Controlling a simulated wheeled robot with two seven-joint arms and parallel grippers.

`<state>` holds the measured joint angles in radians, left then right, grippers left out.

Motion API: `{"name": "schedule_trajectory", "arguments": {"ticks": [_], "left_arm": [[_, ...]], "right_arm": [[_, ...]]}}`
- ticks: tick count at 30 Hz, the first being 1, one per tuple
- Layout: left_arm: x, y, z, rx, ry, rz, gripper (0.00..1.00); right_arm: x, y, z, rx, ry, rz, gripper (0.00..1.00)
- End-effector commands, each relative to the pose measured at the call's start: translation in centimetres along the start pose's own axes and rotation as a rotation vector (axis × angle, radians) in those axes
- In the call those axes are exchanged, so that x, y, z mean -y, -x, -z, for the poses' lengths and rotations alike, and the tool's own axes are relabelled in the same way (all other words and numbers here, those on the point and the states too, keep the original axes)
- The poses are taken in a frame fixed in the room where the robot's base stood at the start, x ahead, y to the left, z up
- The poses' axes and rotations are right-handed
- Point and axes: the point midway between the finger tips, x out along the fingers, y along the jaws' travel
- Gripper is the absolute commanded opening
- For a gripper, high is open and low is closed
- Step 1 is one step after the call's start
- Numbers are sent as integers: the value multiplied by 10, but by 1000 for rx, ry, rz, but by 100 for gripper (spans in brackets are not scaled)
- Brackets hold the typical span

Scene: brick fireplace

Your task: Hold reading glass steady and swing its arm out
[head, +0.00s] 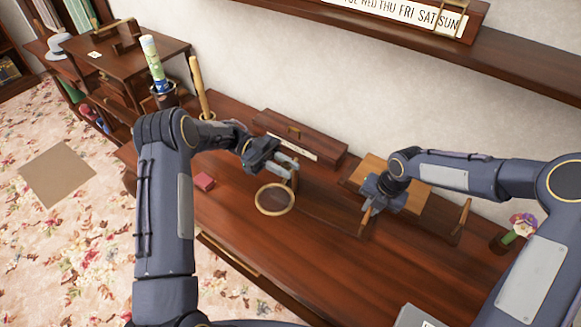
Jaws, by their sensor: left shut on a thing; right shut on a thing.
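The reading glass (275,199) is a round lens in a pale, brass-like rim, above the brown desk top in the middle of the head view. My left gripper (290,174) is shut at the upper right edge of the rim, on a small upright part of the glass. My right gripper (368,208) is shut on a slim wooden piece to the right, apart from the rim. A dark bar seems to run between the two grippers; whether it is the glass's arm I cannot tell. The fingers hide the gripped parts.
A long wooden box (300,138) stands along the wall behind my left gripper. A flower pot (508,240) stands at the right. The front desk top (330,265) is clear.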

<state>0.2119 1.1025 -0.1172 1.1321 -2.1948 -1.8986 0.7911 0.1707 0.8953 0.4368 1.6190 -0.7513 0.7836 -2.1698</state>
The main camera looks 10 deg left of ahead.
Motion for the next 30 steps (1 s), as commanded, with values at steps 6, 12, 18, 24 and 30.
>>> {"name": "schedule_trajectory", "arguments": {"ticks": [6,12,18,24,30], "left_arm": [[-1,7,1,-1,-4,-78,0],[-1,9,2,-2,-3,-106,0],[-2,9,2,-2,-2,-111,0],[-2,9,2,-2,-3,-110,22],[-2,8,1,-2,-2,-110,41]], "right_arm": [[4,-1,-1,-1,-3,8,0],[4,-1,-1,-1,-3,9,0],[4,-1,-1,-1,-3,9,0],[5,-1,-1,-1,-4,9,0],[4,-1,0,-1,-3,8,0]]}}
